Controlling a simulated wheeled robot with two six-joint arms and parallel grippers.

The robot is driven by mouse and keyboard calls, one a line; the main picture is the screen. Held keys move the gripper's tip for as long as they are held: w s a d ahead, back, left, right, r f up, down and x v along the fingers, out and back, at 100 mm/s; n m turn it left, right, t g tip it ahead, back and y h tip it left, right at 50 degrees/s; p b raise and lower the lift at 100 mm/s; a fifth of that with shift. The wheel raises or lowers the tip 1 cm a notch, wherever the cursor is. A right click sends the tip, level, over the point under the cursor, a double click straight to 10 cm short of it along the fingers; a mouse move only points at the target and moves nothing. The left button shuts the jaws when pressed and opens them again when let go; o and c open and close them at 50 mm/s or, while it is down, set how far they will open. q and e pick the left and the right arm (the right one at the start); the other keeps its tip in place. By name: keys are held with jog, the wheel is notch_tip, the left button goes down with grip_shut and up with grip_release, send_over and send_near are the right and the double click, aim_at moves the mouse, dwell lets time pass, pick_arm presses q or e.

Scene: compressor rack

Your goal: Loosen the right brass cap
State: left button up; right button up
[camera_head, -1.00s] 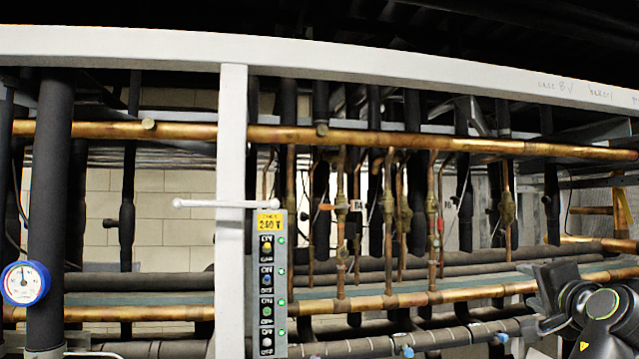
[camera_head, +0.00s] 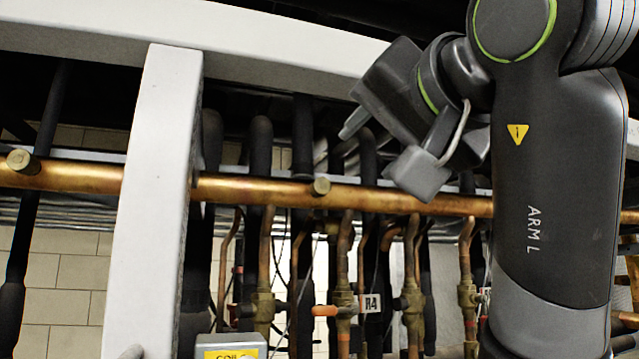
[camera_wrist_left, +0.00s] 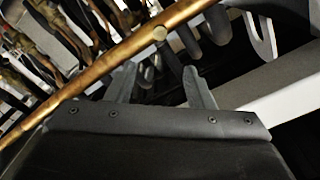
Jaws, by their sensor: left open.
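The right brass cap (camera_head: 320,187) is a small round cap on the front of the horizontal copper pipe (camera_head: 250,190), right of the white post. The left brass cap (camera_head: 22,160) sits on the same pipe, left of the post. My left gripper (camera_head: 350,128) comes in from the right, above and to the right of the right cap, apart from it. In the left wrist view a brass cap (camera_wrist_left: 160,33) shows beyond the two spread, empty fingers (camera_wrist_left: 160,88); it appears to be the right one. My right gripper is not in view.
The white post (camera_head: 158,200) stands between the caps, and a white beam (camera_head: 250,40) crosses above the pipe. Thin copper lines with valves (camera_head: 345,300) hang below the pipe. A grey box with a yellow label (camera_head: 230,347) is at the bottom.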

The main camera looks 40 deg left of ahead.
aim_at(323, 185)
pick_arm(q)
jog(key=p+x, duration=0.3)
jog(key=x, duration=0.4)
jog(key=p+x, duration=0.4)
jog(key=x, duration=0.3)
jog(key=shift+w+a+r, duration=0.15)
jog(key=shift+r, duration=0.05)
jog(key=shift+p+x, duration=0.6)
jog(key=shift+x, duration=0.45)
jog(key=shift+f, duration=0.25)
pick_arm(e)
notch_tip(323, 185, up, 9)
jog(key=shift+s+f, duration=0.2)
